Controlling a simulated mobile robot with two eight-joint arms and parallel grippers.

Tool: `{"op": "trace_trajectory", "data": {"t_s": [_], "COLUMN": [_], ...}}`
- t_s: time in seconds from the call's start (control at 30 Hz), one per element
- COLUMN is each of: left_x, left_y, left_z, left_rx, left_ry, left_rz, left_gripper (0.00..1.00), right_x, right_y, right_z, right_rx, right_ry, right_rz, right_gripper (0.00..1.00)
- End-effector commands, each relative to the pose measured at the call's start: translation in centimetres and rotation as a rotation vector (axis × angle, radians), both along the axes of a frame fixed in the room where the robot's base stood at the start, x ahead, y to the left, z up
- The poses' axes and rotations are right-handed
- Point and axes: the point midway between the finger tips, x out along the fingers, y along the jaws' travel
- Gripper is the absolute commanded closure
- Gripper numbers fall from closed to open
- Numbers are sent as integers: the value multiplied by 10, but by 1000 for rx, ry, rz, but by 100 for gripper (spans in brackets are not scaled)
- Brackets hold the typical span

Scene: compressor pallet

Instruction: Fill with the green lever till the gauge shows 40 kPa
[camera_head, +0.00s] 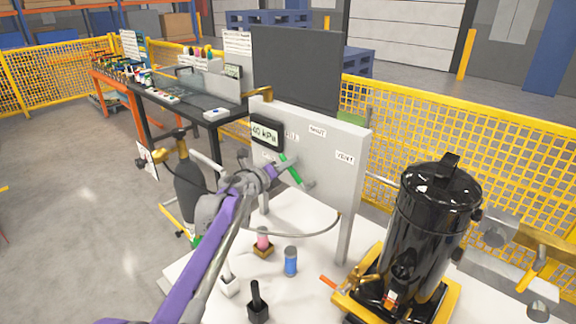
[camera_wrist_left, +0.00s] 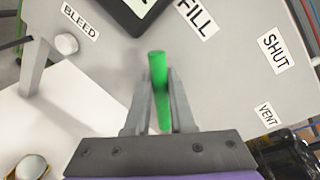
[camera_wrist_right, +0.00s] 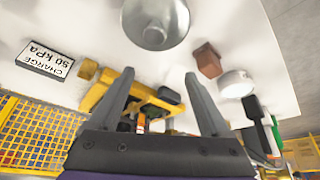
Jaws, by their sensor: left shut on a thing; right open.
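The green lever (camera_head: 291,170) sticks out from the front of the grey panel (camera_head: 335,160), under the FILL label (camera_wrist_left: 195,14). My left gripper (camera_wrist_left: 158,88) is shut on the green lever (camera_wrist_left: 158,75), one finger on each side, its top end standing clear. The black-framed gauge (camera_head: 266,133) is on the panel above the lever; its display ends in "0 kPa", and the first digit is hard to read. In the left wrist view only the gauge's lower corner shows. My right gripper (camera_wrist_right: 158,78) is open with nothing between its fingers.
A black tank (camera_head: 428,230) stands on a yellow base right of the panel. A blue cylinder (camera_head: 290,261), a pink-topped piece (camera_head: 263,242) and a black-handled piece (camera_head: 257,303) stand on the white surface below. A CHARGE 50 kPa card (camera_wrist_right: 45,60) shows in the right wrist view.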

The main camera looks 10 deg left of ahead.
Motion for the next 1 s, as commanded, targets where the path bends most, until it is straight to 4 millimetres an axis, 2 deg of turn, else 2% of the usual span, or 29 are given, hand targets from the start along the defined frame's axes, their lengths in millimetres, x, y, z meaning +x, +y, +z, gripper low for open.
{"op": "trace_trajectory", "data": {"t_s": [0.13,0.17,0.3,0.67,0.77,1.0], "left_x": [0,0,0,-3,-13,-54], "left_y": [0,0,-1,2,7,30], "left_z": [-1,-1,0,1,3,9], "left_rx": [3,3,2,2,2,2], "left_ry": [-1,-1,-1,-1,-1,0], "left_rz": [-1,-1,-2,0,0,2], "left_gripper": [100,75,49,48,48,48], "right_x": [0,0,0,0,0,0], "right_y": [0,0,0,0,0,0], "right_z": [0,0,0,0,-1,-3], "right_rx": [0,0,0,0,0,0], "right_ry": [0,0,0,0,0,1], "right_rz": [0,0,0,0,0,0], "right_gripper": [19,19,19,19,19,19]}}
